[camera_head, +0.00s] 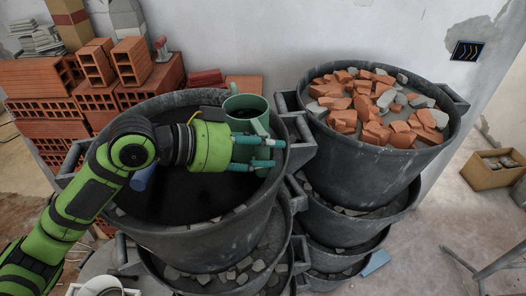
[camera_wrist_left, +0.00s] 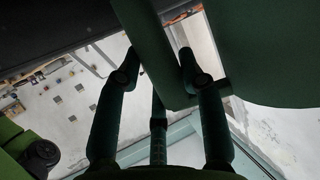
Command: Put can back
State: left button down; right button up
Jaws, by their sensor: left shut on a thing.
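The green can (camera_head: 246,103), which looks like a watering can with a handle, is at the right rim of the left black bucket (camera_head: 213,245). My left gripper (camera_head: 272,153) reaches in from the left and is shut on the can's handle. In the left wrist view the gripper's fingers (camera_wrist_left: 160,62) close around a dark green bar of the can, and the can's body (camera_wrist_left: 268,50) fills the upper right. Whether the can touches the bucket is hard to tell. My right gripper is not in view.
A second stack of black buckets (camera_head: 350,187) stands at the right, its top full of brick rubble (camera_head: 375,108). A blue cylindrical thing (camera_head: 143,178) shows at the left bucket's inner left side. Stacked bricks (camera_head: 120,85) are behind. A cardboard box (camera_head: 490,172) is far right.

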pick_arm(q)
jog(key=shift+r, duration=0.15)
jog(key=c, duration=0.8)
grip_release()
jog(key=shift+s+f, duration=0.1)
jog(key=shift+f, duration=0.15)
jog(key=shift+r, duration=0.25)
jog(key=shift+b+v, duration=1.85)
jog(key=shift+v, duration=4.1)
jog(key=shift+f, duration=0.1)
